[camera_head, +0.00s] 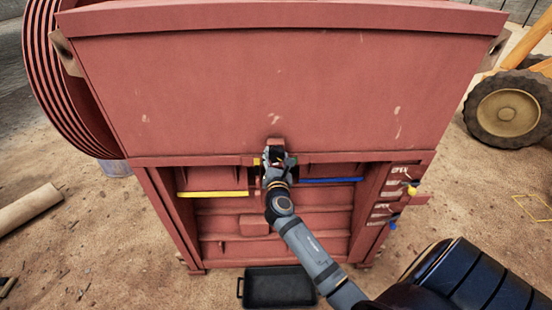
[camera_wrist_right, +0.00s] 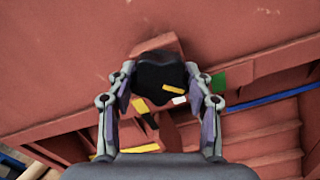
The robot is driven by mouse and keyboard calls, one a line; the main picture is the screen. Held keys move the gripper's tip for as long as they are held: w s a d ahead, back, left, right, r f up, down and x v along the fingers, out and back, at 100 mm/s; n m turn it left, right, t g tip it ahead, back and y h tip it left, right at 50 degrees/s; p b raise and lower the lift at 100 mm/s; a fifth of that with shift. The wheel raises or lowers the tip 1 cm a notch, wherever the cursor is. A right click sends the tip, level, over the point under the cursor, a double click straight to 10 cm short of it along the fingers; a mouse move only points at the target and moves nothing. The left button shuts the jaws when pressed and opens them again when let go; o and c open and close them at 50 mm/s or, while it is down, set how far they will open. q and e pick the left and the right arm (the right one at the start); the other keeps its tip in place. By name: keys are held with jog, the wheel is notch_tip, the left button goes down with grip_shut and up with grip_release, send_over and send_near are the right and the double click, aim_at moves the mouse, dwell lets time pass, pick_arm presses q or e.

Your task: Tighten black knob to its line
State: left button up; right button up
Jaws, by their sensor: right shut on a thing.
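The black knob (camera_wrist_right: 160,75) sits on the red crusher front, just below the big upper panel. My right gripper (camera_head: 275,156) is shut on it in the head view. In the wrist view the fingers of my right gripper (camera_wrist_right: 160,82) stand on both sides of the knob. The knob carries a yellow mark (camera_wrist_right: 173,89), turned aslant. A white mark (camera_wrist_right: 180,100) lies just below it, a little to the right, not in line with it. A green patch (camera_wrist_right: 218,82) is to the right, and a yellow and black piece (camera_wrist_right: 145,112) is at lower left. My left gripper is not in view.
A yellow bar (camera_head: 212,194) and a blue bar (camera_head: 332,180) cross the crusher's open front. Tags with a yellow piece (camera_head: 412,190) and a blue piece (camera_head: 392,225) hang at right. A black tray (camera_head: 279,290) lies on the ground. A wheeled machine (camera_head: 510,108) stands at far right.

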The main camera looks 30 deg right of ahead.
jog(key=m+b, duration=0.2)
jog(key=m, duration=0.2)
jog(key=shift+f, duration=0.1)
jog(key=m+b, duration=0.2)
jog(key=m, duration=0.2)
jog(key=m+b, duration=0.3)
jog(key=m, duration=0.2)
jog(key=shift+m+b, duration=0.85)
jog(key=shift+m, duration=0.35)
jog(key=o, duration=1.2)
jog(key=shift+r, duration=0.2)
jog(key=shift+a, duration=0.1)
